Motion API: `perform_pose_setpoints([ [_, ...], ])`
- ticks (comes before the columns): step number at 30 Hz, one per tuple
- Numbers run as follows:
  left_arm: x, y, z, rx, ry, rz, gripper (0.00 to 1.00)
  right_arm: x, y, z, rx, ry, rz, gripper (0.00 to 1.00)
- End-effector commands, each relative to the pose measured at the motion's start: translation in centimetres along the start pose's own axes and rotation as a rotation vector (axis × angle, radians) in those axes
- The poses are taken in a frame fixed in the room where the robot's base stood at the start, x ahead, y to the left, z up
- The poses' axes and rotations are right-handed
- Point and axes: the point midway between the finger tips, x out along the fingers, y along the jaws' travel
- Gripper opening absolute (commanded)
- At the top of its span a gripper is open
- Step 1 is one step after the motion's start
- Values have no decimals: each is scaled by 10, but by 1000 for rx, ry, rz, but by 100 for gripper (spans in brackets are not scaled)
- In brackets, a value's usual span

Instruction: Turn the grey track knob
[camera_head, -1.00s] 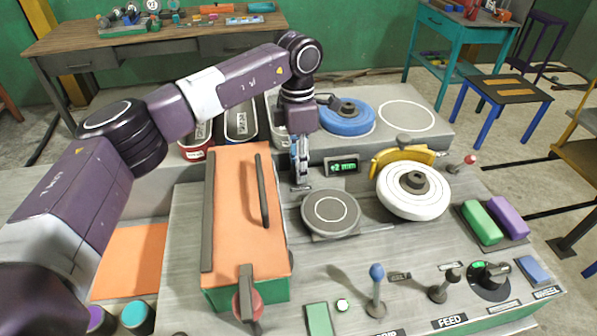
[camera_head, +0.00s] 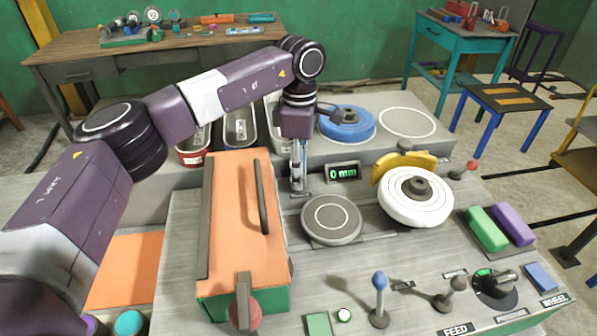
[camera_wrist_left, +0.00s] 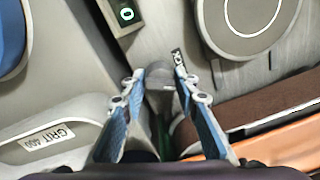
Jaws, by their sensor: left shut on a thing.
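The grey track knob (camera_wrist_left: 160,80) shows in the left wrist view as a small grey piece between my two fingers. In the head view it is hidden behind the fingers. My left gripper (camera_head: 298,188) points down at the panel, beside the orange-topped box; its fingertips (camera_wrist_left: 159,76) are shut on the knob. A small display (camera_head: 343,172) just right of the gripper reads 0 mm. The display also shows in the left wrist view (camera_wrist_left: 126,15). My right gripper is in neither view.
The orange-topped box (camera_head: 235,215) with a dark handle stands close left of the gripper. A round grey disc (camera_head: 331,218) lies at its front right. A white wheel (camera_head: 400,207) with a yellow guard (camera_head: 405,163) is further right. Levers stand at the front.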

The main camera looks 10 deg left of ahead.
Motion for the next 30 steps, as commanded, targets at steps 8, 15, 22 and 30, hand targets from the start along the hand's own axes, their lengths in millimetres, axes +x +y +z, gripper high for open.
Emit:
perform_pose_setpoints([
  [8, -3, 2, 0, -2, -3, 7, 36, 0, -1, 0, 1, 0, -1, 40],
  [15, -1, 1, 0, -2, -2, 4, 45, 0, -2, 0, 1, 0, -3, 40],
  [22, -3, 1, 0, -2, -1, 3, 45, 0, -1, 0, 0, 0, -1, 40],
  [30, -39, 1, 1, -2, -2, 8, 45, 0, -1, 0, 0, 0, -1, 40],
])
